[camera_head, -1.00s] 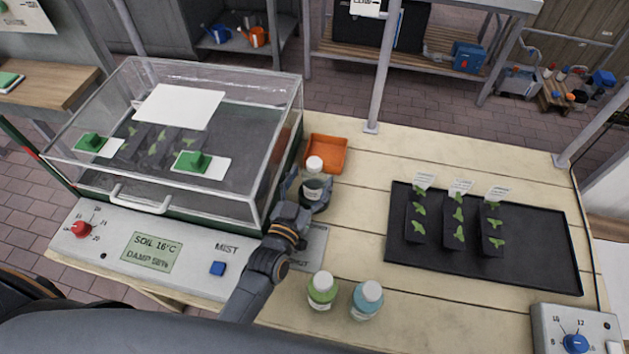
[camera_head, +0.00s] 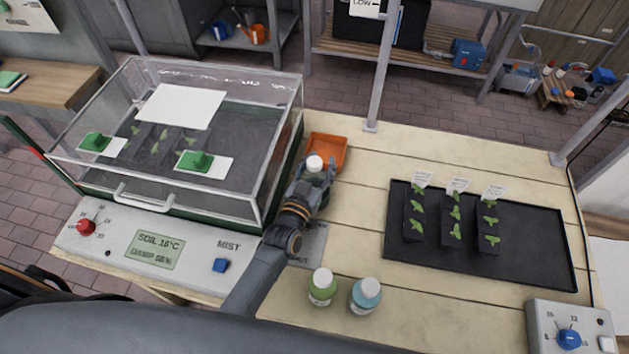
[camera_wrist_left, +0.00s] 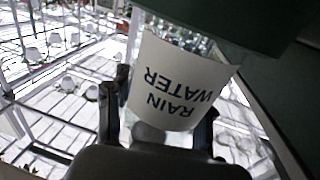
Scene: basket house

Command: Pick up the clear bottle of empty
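A clear bottle with a white cap (camera_head: 314,163) stands upright on the bench, beside the glass-covered case. In the left wrist view its white label (camera_wrist_left: 180,85) reads "RAIN WATER", upside down. My left gripper (camera_head: 314,186) is at the bottle, with its fingers spread on either side of it. In the left wrist view the gripper (camera_wrist_left: 157,118) has the bottle between its fingers, with a small gap showing at the left finger. The bottle's lower part is hidden behind the gripper in the head view. My right gripper is not in view.
An orange tray (camera_head: 328,151) lies just behind the bottle. The glass-covered case (camera_head: 262,190) stands close on the left. A green bottle (camera_head: 322,290) and a blue bottle (camera_head: 365,298) stand nearer. A black seedling tray (camera_head: 545,255) lies at right, with bare boards between.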

